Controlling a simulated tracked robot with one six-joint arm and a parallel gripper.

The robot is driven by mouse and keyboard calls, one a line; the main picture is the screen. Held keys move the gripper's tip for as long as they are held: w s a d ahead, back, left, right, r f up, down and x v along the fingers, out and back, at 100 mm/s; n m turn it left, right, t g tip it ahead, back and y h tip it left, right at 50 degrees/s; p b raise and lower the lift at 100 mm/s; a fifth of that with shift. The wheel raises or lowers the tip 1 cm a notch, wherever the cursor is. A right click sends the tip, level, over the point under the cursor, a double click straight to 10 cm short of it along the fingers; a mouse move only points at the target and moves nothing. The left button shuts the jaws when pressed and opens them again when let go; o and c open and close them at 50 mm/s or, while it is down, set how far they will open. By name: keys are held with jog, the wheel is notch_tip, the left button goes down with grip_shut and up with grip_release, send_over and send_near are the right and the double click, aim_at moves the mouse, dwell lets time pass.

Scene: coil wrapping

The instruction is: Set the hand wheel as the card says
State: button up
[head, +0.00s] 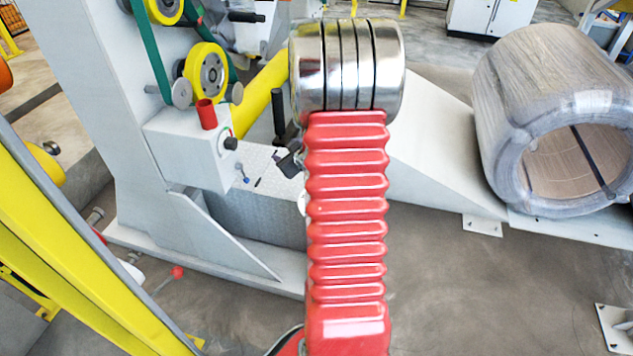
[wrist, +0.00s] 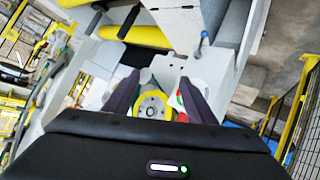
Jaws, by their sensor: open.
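My gripper (head: 289,161) is a small dark shape beside my red arm in the head view, partly hidden by it. In the wrist view my gripper (wrist: 158,80) has its two dark fingers apart, with nothing held between them. A round white dial with green and red marks and a black knob (head: 230,143) is on the side of the grey control box (head: 185,150), left of my gripper and apart from it. I cannot tell whether this knob is the hand wheel. I make out no readable card in either view.
A red cylinder (head: 207,114) stands on the box. Yellow pulleys (head: 206,73) with a green belt are above it. A wrapped coil (head: 550,115) lies at the right. Yellow rails (head: 75,250) run at the left.

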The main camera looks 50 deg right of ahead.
jog(key=s+d+f+m+t, duration=0.1)
jog(key=s+d+f+t, duration=0.1)
jog(key=s+f, duration=0.3)
jog(key=s+d+f+m+t, duration=0.1)
jog(key=s+d+f, duration=0.1)
jog(key=s+f, duration=0.4)
jog(key=s+d+f+t, duration=0.2)
jog(key=s+f, duration=0.3)
jog(key=f, duration=0.2)
jog(key=shift+s+m+t, duration=0.2)
jog(key=shift+m+t, duration=0.1)
jog(key=shift+m, duration=0.1)
jog(key=shift+s+a+f+h, duration=0.15)
jog(key=shift+s+h, duration=0.15)
jog(key=shift+s, duration=0.15)
jog(key=shift+w, duration=0.15)
jog(key=x, duration=1.3)
jog(key=shift+w, duration=0.3)
jog(key=c, duration=1)
